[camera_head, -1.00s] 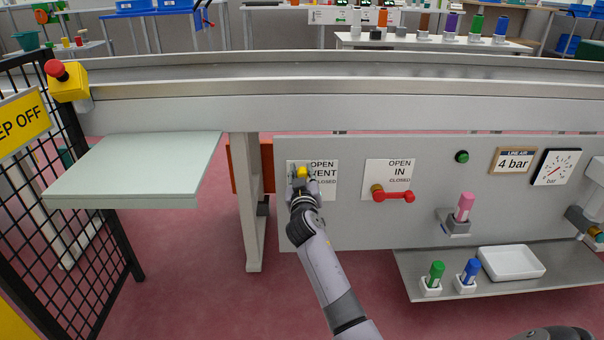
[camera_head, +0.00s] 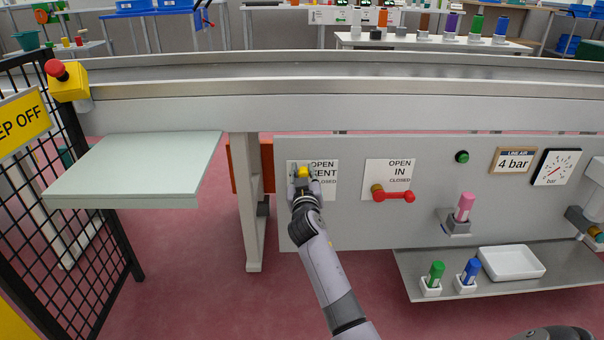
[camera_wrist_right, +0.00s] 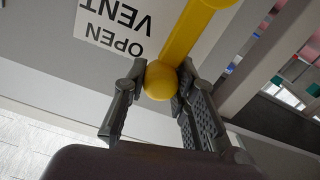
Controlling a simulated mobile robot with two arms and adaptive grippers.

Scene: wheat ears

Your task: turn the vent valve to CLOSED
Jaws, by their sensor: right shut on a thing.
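The vent valve's yellow handle (camera_head: 302,171) is on the grey panel, left of the printed words OPEN, VENT and CLOSED on its white label (camera_head: 325,180). My right gripper (camera_head: 301,176) is at this handle and hides much of it. In the right wrist view the handle (camera_wrist_right: 186,35) is a yellow bar with a round knob (camera_wrist_right: 160,80). My right gripper's fingers (camera_wrist_right: 155,88) are shut on that knob, one on each side. The knob is at the OPEN end of the label. My left gripper is not in view.
A red valve handle (camera_head: 394,196) beside the IN label is just to the right. A pale green shelf (camera_head: 135,165) juts out at left, near a black mesh fence (camera_head: 60,190). A metal shelf (camera_head: 450,262) with a white tray (camera_head: 512,262) is low at right.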

